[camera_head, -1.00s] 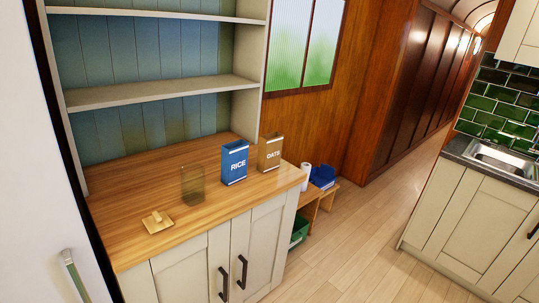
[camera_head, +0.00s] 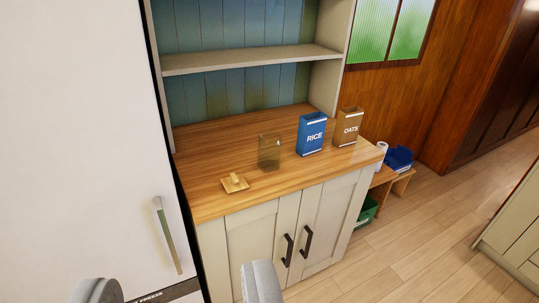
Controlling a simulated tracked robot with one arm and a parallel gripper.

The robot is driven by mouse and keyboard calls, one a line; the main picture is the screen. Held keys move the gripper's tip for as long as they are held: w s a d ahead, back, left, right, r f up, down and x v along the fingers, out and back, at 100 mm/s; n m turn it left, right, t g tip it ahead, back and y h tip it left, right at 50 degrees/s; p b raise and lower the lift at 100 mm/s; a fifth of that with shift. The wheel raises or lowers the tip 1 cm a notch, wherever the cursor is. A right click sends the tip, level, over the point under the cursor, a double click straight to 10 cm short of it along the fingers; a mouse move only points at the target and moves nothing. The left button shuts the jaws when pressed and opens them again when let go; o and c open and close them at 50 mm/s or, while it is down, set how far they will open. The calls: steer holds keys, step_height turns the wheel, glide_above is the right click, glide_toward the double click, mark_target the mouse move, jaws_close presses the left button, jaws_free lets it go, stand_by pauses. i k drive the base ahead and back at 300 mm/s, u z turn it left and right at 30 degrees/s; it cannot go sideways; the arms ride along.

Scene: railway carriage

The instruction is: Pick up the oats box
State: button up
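The oats box (camera_head: 347,127) is brown with white "OATS" lettering. It stands upright near the right end of the wooden counter (camera_head: 215,203). A blue box marked "RICE" (camera_head: 311,134) stands just left of it, close beside it. My gripper (camera_head: 180,287) shows at the bottom edge as two grey fingertips set wide apart. It is open, with nothing seen between the fingers, and well short of the counter and the oats box.
A clear, brownish container (camera_head: 269,152) and a wooden lid with a knob (camera_head: 234,183) sit left of the rice box. A shelf (camera_head: 250,60) overhangs the counter's back. A white fridge (camera_head: 80,140) stands at left. A low bench (camera_head: 393,180) holds a white roll and blue bin.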

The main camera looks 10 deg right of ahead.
mark_target(346, 130)
steer(key=z, duration=0.5)
steer(key=k, duration=0.45)
steer(key=z, duration=0.75)
steer(key=k, duration=0.85)
steer(key=z, duration=0.7)
steer(key=i, duration=1.9)
steer(key=u, duration=0.8)
steer(key=i, duration=1.35)
steer(key=u, duration=1.15)
steer(key=i, duration=0.95)
steer(key=u, duration=0.45)
steer(key=k, duration=0.25)
steer(key=z, duration=0.05)
